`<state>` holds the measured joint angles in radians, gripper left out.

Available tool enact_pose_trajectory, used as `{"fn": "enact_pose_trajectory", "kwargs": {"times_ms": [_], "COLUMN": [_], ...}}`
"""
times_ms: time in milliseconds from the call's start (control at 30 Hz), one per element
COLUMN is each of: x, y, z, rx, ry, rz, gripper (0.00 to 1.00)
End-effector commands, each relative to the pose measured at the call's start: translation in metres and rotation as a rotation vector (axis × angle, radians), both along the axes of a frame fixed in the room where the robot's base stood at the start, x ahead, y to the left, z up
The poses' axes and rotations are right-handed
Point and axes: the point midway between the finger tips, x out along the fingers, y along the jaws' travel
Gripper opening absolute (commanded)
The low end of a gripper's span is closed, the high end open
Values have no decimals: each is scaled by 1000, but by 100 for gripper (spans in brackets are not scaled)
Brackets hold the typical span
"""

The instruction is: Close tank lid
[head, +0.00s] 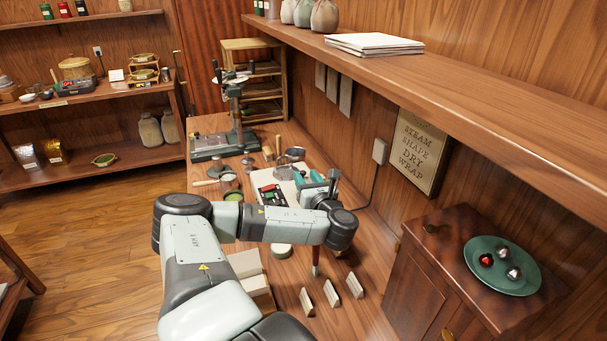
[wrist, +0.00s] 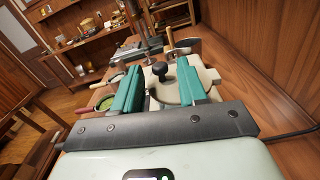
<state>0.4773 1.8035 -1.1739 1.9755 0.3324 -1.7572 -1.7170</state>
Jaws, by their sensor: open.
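In the wrist view, a pale round lid (wrist: 172,92) with a black knob (wrist: 160,69) lies on the cream tank (wrist: 208,76). My gripper (wrist: 157,82) is open, its two teal fingers on either side of the knob. The right finger overlaps the lid in the picture; I cannot tell whether it touches. The fingers hold nothing. In the head view, my gripper (head: 304,174) is over the workbench, and my arm hides much of the tank. I cannot tell whether the lid is fully seated.
The wooden bench (head: 345,265) holds a press (head: 235,120) at the back, a pan (head: 295,154) and a green-filled bowl (head: 233,196). Small wooden blocks (head: 330,293) stand in front. A wall shelf (head: 440,85) overhangs on the right. A green plate (head: 503,278) sits on a cabinet.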

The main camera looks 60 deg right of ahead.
Motion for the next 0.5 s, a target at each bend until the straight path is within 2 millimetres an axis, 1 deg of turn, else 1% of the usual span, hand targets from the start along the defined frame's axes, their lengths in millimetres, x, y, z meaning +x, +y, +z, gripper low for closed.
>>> {"fn": "enact_pose_trajectory", "kwargs": {"times_ms": [33,100,300,500], "x": [-9,-19,-44,-54], "y": [8,18,43,54], "z": [-1,-1,-1,0], "rx": [1,2,0,0], "ry": [4,5,3,1], "rz": [-4,-4,-2,0], "gripper": [42,42,42,42]}}
